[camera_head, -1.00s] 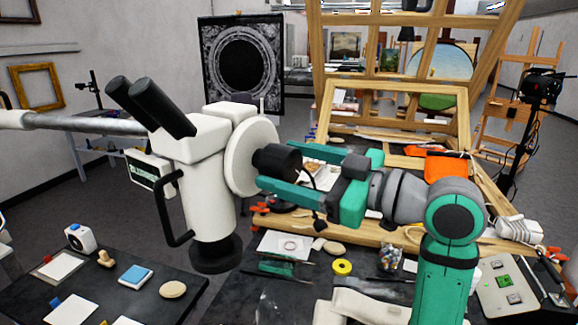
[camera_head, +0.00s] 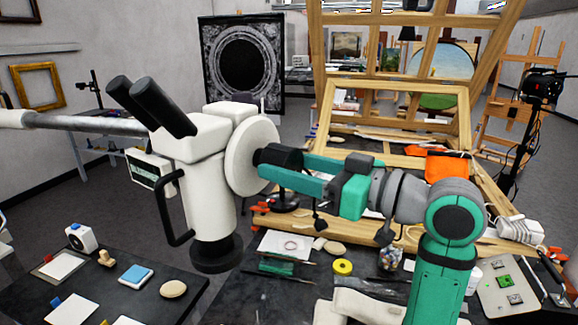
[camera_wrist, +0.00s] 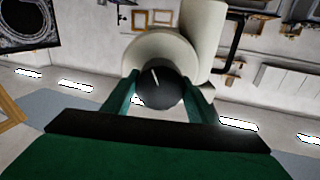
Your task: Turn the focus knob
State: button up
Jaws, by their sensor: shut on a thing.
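The white microscope (camera_head: 210,200) has twin black eyepieces (camera_head: 150,104) and hangs from a metal boom. A black focus knob (camera_head: 275,157) sticks out of the white disc (camera_head: 246,155) on its right side. My gripper (camera_head: 285,163) reaches in from the right and is shut on the knob. In the wrist view the knob (camera_wrist: 160,92) sits between my two green fingers, one on each side. A white line on the knob's face points up and slightly left there. The far side of the knob is hidden.
A dark table (camera_head: 120,290) with a blue pad and several small items lies below. A wooden frame (camera_head: 395,110) stands behind my arm. A yellow tape roll (camera_head: 342,267) lies under my gripper.

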jog(key=shift+s+m, duration=0.1)
jog(key=shift+m, duration=0.7)
jog(key=shift+r, duration=0.1)
jog(key=o, duration=1.1)
jog(key=shift+c, duration=0.2)
jog(key=shift+d, duration=0.1)
jog(key=v, duration=1)
jog(key=shift+s+d, duration=0.15)
jog(key=shift+d, duration=0.15)
jog(key=shift+a, duration=0.1)
